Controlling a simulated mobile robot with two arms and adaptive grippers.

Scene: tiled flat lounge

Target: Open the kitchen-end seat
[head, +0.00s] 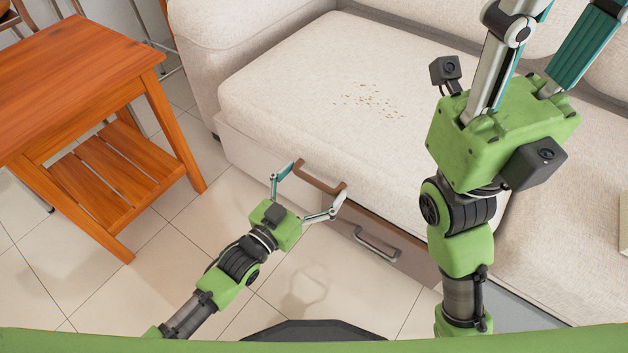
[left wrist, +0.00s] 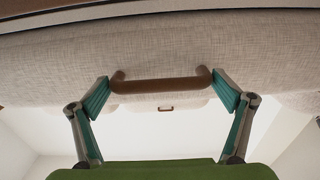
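The kitchen-end seat (head: 300,85) is the pale cushion of the sofa's left section and lies flat, with brown crumbs (head: 367,102) on top. A brown bar handle (head: 321,179) is on its front edge; it also shows in the left wrist view (left wrist: 160,85). My left gripper (head: 312,188) is open, its fingers spread to the two ends of the handle. I cannot tell whether they press on it. My right gripper (head: 553,45) is raised over the sofa at the right, with its fingers apart and its tips cut off by the frame.
A brown drawer front (head: 348,230) with a metal handle (head: 377,243) is below the seat. A wooden side table (head: 85,60) with a slatted shelf stands at the left. The tiled floor (head: 205,240) between the table and the sofa is clear.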

